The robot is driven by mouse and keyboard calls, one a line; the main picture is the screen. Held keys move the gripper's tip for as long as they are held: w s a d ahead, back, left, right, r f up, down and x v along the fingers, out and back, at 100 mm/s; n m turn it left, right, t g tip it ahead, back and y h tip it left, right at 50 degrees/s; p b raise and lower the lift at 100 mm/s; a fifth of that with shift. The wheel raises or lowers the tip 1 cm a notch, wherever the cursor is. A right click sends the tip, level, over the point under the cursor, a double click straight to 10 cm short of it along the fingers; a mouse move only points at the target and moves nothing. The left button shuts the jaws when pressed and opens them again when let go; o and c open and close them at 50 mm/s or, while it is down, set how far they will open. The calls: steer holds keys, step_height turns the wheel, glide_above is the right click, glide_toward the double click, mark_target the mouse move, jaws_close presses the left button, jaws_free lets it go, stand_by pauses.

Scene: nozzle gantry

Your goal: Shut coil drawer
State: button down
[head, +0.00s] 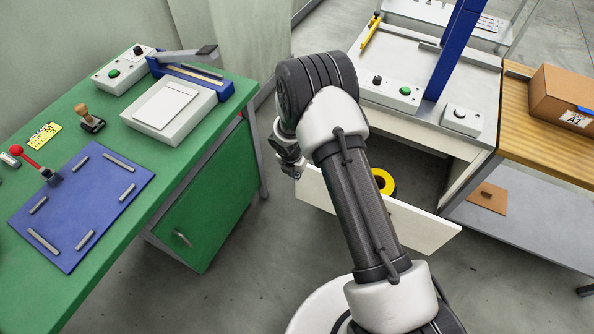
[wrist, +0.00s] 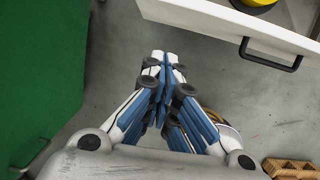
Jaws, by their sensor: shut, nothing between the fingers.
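The coil drawer (head: 420,225) stands pulled out under the white gantry table, its pale front panel facing me. A yellow coil (head: 383,181) lies inside it, partly hidden by my arm. In the wrist view the drawer front (wrist: 225,22) crosses the top right, with a dark bar handle (wrist: 272,58) on its face. The yellow coil (wrist: 258,2) shows at the top edge. My gripper (wrist: 165,62) is shut and empty, over the floor in front of the drawer and left of the handle, apart from both.
A green bench (head: 95,215) with a green cabinet (head: 207,205) stands on the left; the cabinet also borders the wrist view (wrist: 40,70). A wooden table (head: 530,125) with a cardboard box (head: 565,97) stands right. Bare floor lies between bench and drawer.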

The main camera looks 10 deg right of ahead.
steer(key=w+d+f+b, duration=0.3)
steer(key=w+f, duration=0.1)
steer(key=f, duration=0.3)
steer(key=shift+w+d+f+b, duration=0.15)
steer(key=shift+w+b, duration=0.15)
steer(key=shift+w, duration=0.1)
